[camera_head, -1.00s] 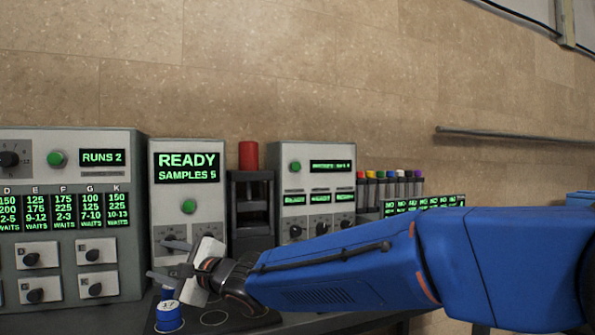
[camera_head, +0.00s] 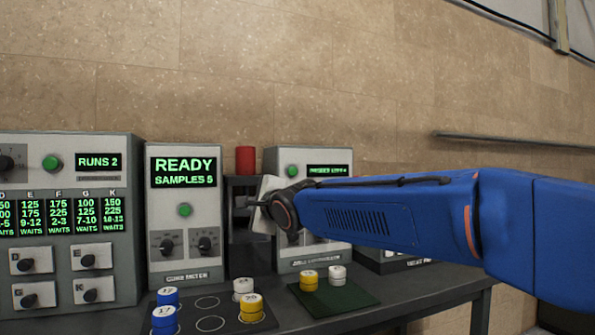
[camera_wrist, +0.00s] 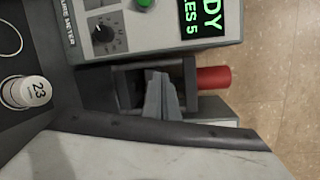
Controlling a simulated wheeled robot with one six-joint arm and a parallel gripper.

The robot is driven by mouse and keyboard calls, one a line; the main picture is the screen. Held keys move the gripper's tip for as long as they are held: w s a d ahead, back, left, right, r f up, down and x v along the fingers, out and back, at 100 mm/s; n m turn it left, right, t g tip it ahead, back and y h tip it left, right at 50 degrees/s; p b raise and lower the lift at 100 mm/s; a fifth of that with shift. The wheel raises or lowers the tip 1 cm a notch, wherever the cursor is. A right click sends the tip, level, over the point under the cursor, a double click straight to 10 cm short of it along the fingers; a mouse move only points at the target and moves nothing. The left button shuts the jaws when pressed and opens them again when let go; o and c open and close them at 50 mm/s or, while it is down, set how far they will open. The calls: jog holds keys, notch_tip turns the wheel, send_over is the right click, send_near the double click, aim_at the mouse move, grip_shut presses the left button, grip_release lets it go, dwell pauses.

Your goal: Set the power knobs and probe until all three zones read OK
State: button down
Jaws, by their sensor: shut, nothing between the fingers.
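My gripper (camera_head: 256,203) is in front of the black press frame with the red cylinder (camera_head: 245,159). In the wrist view its fingers (camera_wrist: 162,92) are together and empty, over the frame's opening; I cannot tell if they touch it. The grey cabinet (camera_head: 284,157) to the right has a green button and a lit display; my arm covers most of its front, including its knobs. The cure meter (camera_head: 184,222) reads READY, SAMPLES 5, and has two knobs (camera_head: 167,243). No separate probe can be made out, and no zone reading OK is visible.
The left cabinet (camera_head: 65,150) reads RUNS 2, with a lit table and several switches. Blue, yellow and white numbered pucks (camera_head: 250,308) stand on a dark mat. A yellow and a white puck (camera_head: 337,275) stand on a green mat (camera_head: 350,295).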

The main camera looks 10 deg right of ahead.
jog(key=s+d+r+h, duration=0.2)
jog(key=d+r, duration=0.4)
jog(key=d, duration=0.3)
jog(key=s+d+r+n+g+h, duration=0.1)
jog(key=s+d+r, duration=0.1)
jog(key=d+r, duration=0.4)
jog(key=d, duration=0.3)
jog(key=shift+h, duration=0.4)
jog(key=shift+d, duration=0.1)
send_near(293, 172)
jog(key=x, duration=0.5)
jog(key=shift+f, duration=0.25)
jog(key=shift+w, duration=0.55)
